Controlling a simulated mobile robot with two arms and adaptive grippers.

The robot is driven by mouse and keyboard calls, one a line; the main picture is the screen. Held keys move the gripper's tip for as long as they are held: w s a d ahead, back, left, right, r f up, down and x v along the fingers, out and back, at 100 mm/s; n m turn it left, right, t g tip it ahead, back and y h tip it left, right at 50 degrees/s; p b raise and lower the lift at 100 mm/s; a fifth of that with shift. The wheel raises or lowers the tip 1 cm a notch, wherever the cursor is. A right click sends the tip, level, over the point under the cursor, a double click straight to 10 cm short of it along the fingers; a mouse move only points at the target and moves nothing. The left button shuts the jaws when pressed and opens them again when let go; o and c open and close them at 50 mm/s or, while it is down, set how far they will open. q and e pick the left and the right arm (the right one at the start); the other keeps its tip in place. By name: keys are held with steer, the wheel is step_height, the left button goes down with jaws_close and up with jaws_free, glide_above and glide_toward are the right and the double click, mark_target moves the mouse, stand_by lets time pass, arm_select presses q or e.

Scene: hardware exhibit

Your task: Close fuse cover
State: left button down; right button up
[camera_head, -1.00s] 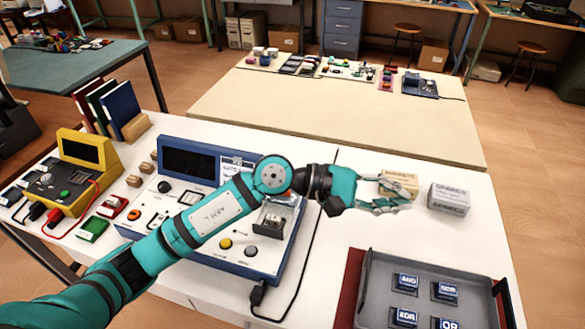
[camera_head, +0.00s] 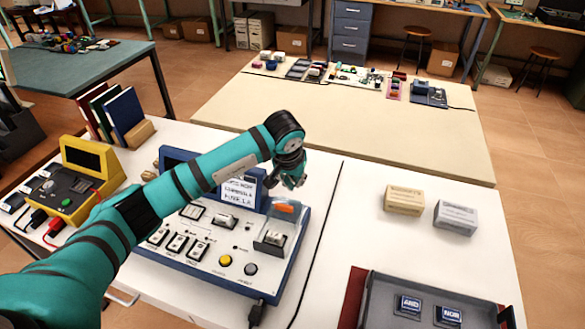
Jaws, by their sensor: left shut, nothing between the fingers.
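A blue and white console (camera_head: 215,262) stands on the white table. At its right side is a fuse holder (camera_head: 270,238) with a grey frame and a pale part inside. An orange piece (camera_head: 285,208) shows just behind it. I cannot clearly tell the cover from the holder or how far it is tilted. My left gripper (camera_head: 294,180) is shut and empty, pointing down near the console's back right corner, behind and above the fuse holder. My left arm hides the console's left and back parts. My right gripper is not in view.
Two small boxes, one tan (camera_head: 404,200) and one grey (camera_head: 455,218), stand to the right. A grey tray (camera_head: 385,295) is at the front right. A yellow device (camera_head: 90,165) and several books (camera_head: 123,112) are left. Table between console and boxes is clear except a black cable.

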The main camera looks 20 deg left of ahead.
mark_target(292, 200)
arm_select(q)
steer(key=shift+x, duration=0.85)
steer(key=shift+s+d+f+p, duration=0.15)
steer(key=shift+s+p, duration=0.15)
steer(key=shift+p, duration=0.25)
steer(key=shift+s+p, duration=0.6)
steer(key=shift+s, duration=0.45)
steer(key=shift+s+a, duration=0.2)
steer(key=shift+s, duration=0.45)
steer(key=shift+w+f, duration=0.1)
